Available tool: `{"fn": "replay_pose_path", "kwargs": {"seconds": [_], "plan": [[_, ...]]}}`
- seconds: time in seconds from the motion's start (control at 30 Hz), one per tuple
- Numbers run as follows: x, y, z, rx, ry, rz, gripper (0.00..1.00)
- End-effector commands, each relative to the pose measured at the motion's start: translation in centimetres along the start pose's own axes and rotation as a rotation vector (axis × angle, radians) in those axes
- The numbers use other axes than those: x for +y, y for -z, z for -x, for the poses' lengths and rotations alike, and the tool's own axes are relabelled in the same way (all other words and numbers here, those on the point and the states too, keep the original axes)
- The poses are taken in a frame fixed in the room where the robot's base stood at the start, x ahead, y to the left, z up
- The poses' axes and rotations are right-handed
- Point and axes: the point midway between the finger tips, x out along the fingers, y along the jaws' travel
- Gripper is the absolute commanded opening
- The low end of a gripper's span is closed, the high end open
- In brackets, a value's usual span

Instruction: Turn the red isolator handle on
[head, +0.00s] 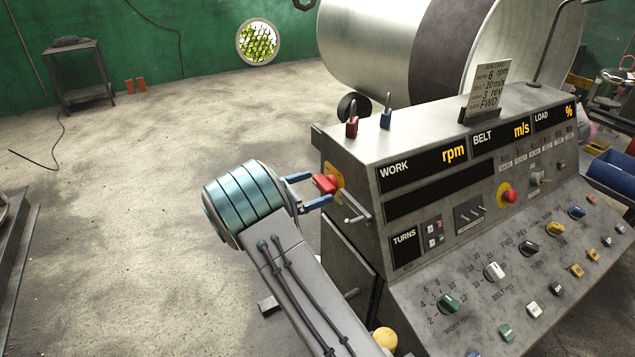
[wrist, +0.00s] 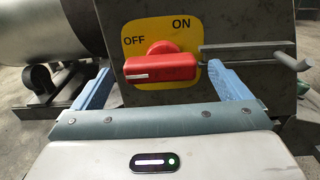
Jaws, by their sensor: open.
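The red isolator handle (wrist: 160,68) sits on a yellow plate (wrist: 187,24) marked OFF and ON. In the wrist view it lies level, with its white-marked end pointing left, on the OFF side. It also shows on the left end of the console in the head view (head: 325,183). My gripper (wrist: 152,78) is open, with one blue finger at each end of the handle. In the head view my gripper (head: 312,190) reaches the handle from the left. I cannot tell whether the fingers touch the handle.
A grey metal bar with a bent end (wrist: 265,52) sticks out right of the handle, close to my right finger. The console (head: 350,150) carries displays, knobs and a red emergency button (head: 509,195). A large metal drum (head: 375,45) stands behind.

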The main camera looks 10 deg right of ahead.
Motion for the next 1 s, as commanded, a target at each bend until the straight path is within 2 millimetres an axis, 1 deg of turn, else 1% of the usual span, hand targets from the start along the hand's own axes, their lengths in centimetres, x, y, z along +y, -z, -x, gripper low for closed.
{"fn": "replay_pose_path", "kwargs": {"seconds": [0.03, 0.1, 0.2, 0.47, 0.5, 0.57, 0.6, 0.63, 0.67, 1.0], "plan": [[-0.1, -0.1, -0.7, -0.001, 0.002, 0.001, 0.96], [0.0, -0.1, -1.2, -0.001, 0.001, 0.001, 0.96], [0.0, 0.0, -1.7, -0.001, 0.000, 0.000, 0.96], [0.0, 0.1, -1.9, 0.000, -0.001, 0.000, 0.96], [0.0, 0.1, -1.8, 0.000, 0.000, 0.000, 0.94], [0.0, 0.1, -1.8, 0.000, 0.000, 0.000, 0.77], [0.0, 0.1, -1.8, 0.000, 0.000, 0.000, 0.66], [0.0, 0.1, -1.8, 0.000, 0.000, 0.000, 0.57], [0.0, 0.1, -1.8, 0.000, 0.000, 0.000, 0.52], [0.0, 0.2, -1.8, 0.000, -0.001, -0.034, 0.52]]}}
